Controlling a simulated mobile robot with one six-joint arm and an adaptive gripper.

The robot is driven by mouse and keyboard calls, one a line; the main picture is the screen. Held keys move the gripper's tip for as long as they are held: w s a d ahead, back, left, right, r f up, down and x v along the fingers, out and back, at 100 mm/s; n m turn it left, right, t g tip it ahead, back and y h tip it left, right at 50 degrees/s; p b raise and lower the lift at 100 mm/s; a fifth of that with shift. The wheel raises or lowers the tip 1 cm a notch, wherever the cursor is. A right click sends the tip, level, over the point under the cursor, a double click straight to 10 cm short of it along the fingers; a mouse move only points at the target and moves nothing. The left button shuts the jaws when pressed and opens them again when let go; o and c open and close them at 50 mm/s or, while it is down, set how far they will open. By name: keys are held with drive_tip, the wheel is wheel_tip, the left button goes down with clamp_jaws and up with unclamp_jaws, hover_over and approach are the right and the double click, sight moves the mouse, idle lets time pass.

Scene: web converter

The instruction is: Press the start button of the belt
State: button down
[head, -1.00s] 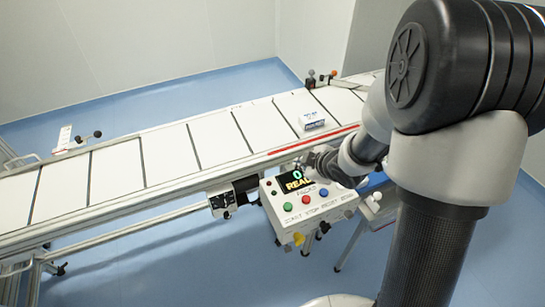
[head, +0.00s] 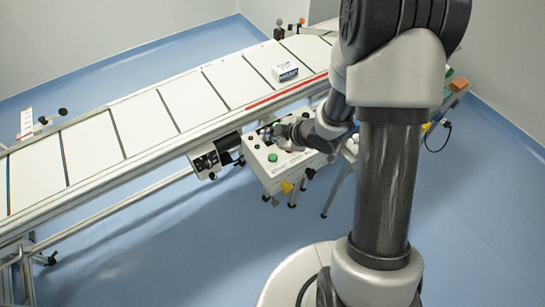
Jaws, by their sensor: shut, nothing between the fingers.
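The control box (head: 266,173) is a white panel on the near side of the belt (head: 150,108). Its green button (head: 272,157) shows at the left of the button row. My gripper (head: 279,134) is dark and over the upper part of the box, just above the green button in the picture. Its fingers are small and partly lost against the wrist, and it appears shut and empty. I cannot tell whether it touches the panel. The gripper and wrist hide most of the display and the other buttons.
A small white and blue carton (head: 285,73) lies on the belt. A red strip runs along the belt's near edge.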

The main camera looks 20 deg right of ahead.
sight(271, 158)
wheel_tip(271, 158, down, 8)
drive_tip(key=b, duration=0.6)
drive_tip(key=shift+r, duration=0.1)
idle(1.0)
drive_tip(key=shift+f+b, duration=0.4)
drive_tip(key=shift+b, duration=0.15)
